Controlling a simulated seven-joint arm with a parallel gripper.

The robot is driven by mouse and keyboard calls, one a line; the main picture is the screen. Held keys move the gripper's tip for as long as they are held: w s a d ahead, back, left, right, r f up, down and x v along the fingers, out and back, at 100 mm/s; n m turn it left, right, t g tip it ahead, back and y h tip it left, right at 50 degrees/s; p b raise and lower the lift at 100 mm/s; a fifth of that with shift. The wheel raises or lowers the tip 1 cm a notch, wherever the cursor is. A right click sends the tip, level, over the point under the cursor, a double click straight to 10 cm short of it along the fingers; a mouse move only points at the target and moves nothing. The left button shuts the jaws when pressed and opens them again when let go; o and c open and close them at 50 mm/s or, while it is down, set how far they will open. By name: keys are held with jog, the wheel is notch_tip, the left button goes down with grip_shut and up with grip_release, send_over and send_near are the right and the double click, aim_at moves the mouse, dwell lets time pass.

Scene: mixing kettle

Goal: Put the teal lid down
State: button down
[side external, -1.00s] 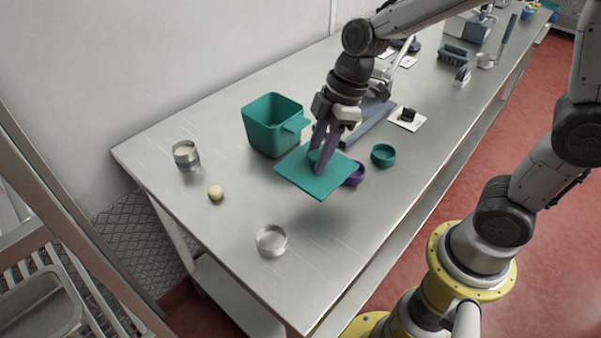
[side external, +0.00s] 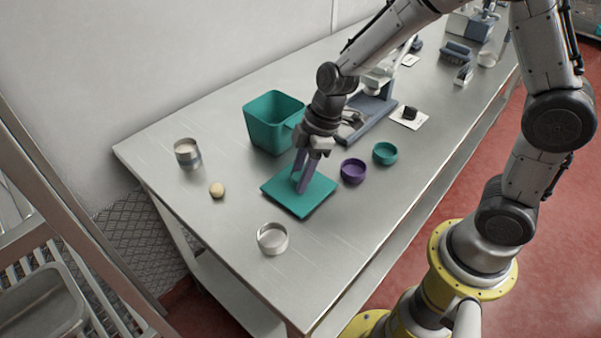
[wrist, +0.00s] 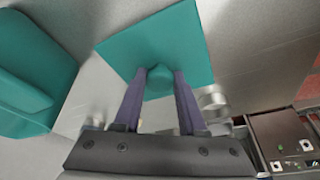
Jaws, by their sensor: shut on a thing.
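The teal lid (side external: 314,197) is a flat square plate in the side view, low over the steel table or lying on it; I cannot tell if it touches. My gripper (side external: 299,187) points down over its middle. In the wrist view, my gripper (wrist: 160,75) is shut on the knob of the teal lid (wrist: 192,35), one purple finger on each side. The open teal bin (side external: 272,124) stands behind and left of the lid, and its side also shows in the wrist view (wrist: 35,65).
A purple bowl (side external: 353,171) and a small teal bowl (side external: 384,153) stand right of the lid. A steel ring-shaped dish (side external: 272,239) is in front. A metal can (side external: 187,154) and a tan ball (side external: 217,190) are at left. Bare table (side external: 345,235) lies front right.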

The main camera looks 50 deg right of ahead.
jog(key=shift+f, duration=0.15)
jog(key=shift+c, duration=2.4)
grip_release()
jog(key=v, duration=1.2)
jog(key=s+d+r+m+t+h, duration=0.1)
jog(key=s+d+r+m+t, duration=0.1)
jog(key=s+m, duration=0.4)
jog(key=s+d+r+m+t+h, duration=0.1)
jog(key=s+d+r+m+h, duration=0.1)
jog(key=s, duration=0.9)
jog(key=d+r+m, duration=0.1)
jog(key=d+m, duration=0.1)
jog(key=m, duration=0.1)
jog(key=shift+s+d+m+t, duration=0.25)
jog(key=shift+d+m+t, duration=0.05)
jog(key=shift+m+t, duration=0.1)
